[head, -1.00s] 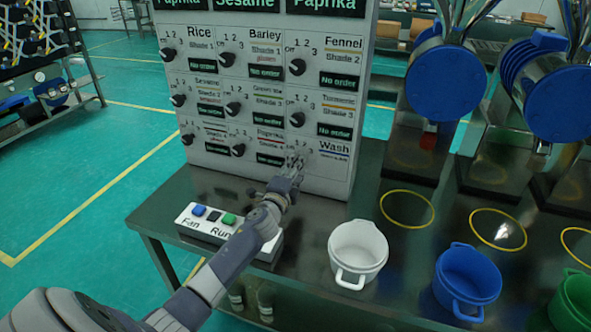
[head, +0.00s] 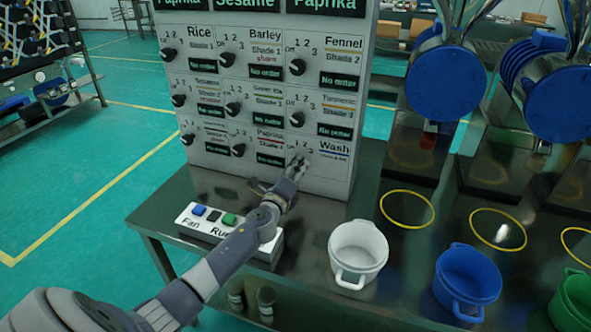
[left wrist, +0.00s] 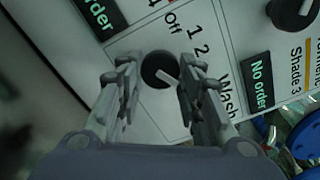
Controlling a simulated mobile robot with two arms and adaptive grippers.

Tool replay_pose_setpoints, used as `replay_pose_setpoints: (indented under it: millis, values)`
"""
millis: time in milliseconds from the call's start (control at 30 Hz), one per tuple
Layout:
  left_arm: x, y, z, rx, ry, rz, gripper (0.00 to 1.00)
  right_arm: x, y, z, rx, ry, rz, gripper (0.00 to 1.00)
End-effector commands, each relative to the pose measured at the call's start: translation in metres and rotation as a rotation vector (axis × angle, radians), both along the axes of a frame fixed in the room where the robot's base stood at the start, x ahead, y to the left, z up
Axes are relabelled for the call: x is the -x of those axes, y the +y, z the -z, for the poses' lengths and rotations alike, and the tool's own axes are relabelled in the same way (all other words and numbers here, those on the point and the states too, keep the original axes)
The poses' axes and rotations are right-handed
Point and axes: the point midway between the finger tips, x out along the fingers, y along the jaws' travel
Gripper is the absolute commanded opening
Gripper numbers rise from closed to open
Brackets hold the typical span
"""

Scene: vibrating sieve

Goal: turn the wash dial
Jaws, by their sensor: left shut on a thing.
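The wash dial (left wrist: 160,70) is a round black knob with a white mark on the control panel. It sits beside the "Wash" label and the marks Off, 1 and 2 in the left wrist view. My left gripper (left wrist: 157,92) has one finger on each side of the dial and is shut on it. In the head view the left gripper (head: 297,165) is at the lower right of the panel (head: 330,180), and its fingers largely hide the dial. My right gripper is not in view.
A button box (head: 215,224) marked Fan and Run lies on the dark table below my left arm. A white pot (head: 357,250), a blue pot (head: 468,278) and a green pot (head: 575,300) stand to the right. Other dials fill the panel above and left.

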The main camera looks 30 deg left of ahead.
Motion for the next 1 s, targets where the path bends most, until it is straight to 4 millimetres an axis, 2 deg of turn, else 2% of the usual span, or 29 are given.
replay_pose_setpoints:
  millis: [367, 400, 467, 833, 1000]
  values:
    - [0.0, 0.0, 0.001, -0.006, 0.002, 0.002, 0.1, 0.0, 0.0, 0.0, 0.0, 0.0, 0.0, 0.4]
    - [0.0, 0.0, 0.001, -0.006, 0.002, 0.002, 0.43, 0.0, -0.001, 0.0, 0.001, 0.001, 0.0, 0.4]
    - [0.0, 0.0, 0.001, -0.005, 0.002, 0.002, 0.54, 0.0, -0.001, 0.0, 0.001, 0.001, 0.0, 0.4]
    - [0.002, -0.001, 0.001, -0.004, 0.001, 0.001, 0.54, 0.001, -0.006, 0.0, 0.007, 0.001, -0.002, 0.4]
    - [0.017, -0.004, 0.002, -0.005, 0.002, 0.002, 0.54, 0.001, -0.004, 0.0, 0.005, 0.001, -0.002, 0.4]
